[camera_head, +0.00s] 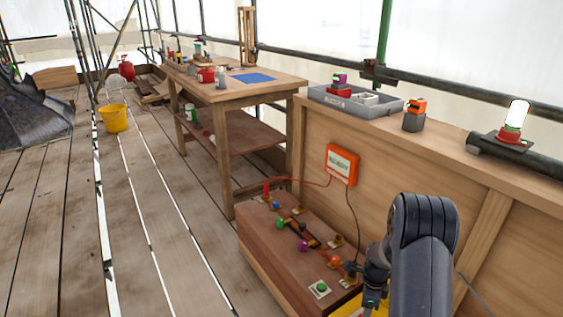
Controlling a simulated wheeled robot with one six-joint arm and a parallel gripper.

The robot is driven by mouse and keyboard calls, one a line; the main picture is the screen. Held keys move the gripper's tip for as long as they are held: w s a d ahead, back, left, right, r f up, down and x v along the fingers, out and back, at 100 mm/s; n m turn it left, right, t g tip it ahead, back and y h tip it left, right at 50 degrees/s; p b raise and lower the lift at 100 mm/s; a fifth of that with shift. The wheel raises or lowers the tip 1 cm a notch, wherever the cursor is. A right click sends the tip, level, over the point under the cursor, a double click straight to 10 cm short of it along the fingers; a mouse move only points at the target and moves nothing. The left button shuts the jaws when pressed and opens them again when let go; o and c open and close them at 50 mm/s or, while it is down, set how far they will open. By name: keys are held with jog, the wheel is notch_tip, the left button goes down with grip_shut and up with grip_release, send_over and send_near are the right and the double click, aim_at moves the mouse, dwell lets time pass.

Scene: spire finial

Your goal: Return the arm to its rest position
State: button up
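My arm rises from the bottom right, with a large dark grey joint (424,222) nearest the camera. The box top (290,240) carries several coloured knobs and a green button (321,288) on a pale plate close to the gripper.
An orange box (342,165) with cables hangs on the wooden wall behind. A grey tray (355,102), an orange-and-grey item (413,115) and a lit lamp (515,121) sit along the ledge. A workbench (232,92) stands farther back. The plank floor at left is mostly clear, with a yellow bucket (114,119).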

notch_tip(320, 180, up, 6)
jog(key=p, duration=0.2)
notch_tip(320, 180, down, 12)
jog(key=b, duration=0.4)
jog(key=shift+s+r, duration=0.1)
jog(key=shift+r, duration=0.1)
jog(key=shift+r+n, duration=0.15)
jog(key=shift+n, duration=0.45)
jog(key=n, duration=0.2)
jog(key=shift+a+n, duration=0.1)
jog(key=shift+n, duration=0.2)
jog(key=n, duration=0.5)
jog(key=shift+p, duration=0.4)
jog(key=n+p, duration=0.1)
jog(key=n, duration=0.3)
jog(key=shift+r+h, duration=0.1)
jog(key=shift+h, duration=0.2)
jog(key=n+p, duration=0.2)
jog(key=n, duration=0.3)
jog(key=shift+s, duration=0.1)
jog(key=shift+r+n+p, duration=0.3)
jog(key=shift+r, duration=0.1)
jog(key=shift+a+r+p, duration=0.15)
jog(key=shift+r+p, duration=0.25)
jog(key=shift+r, duration=1.5)
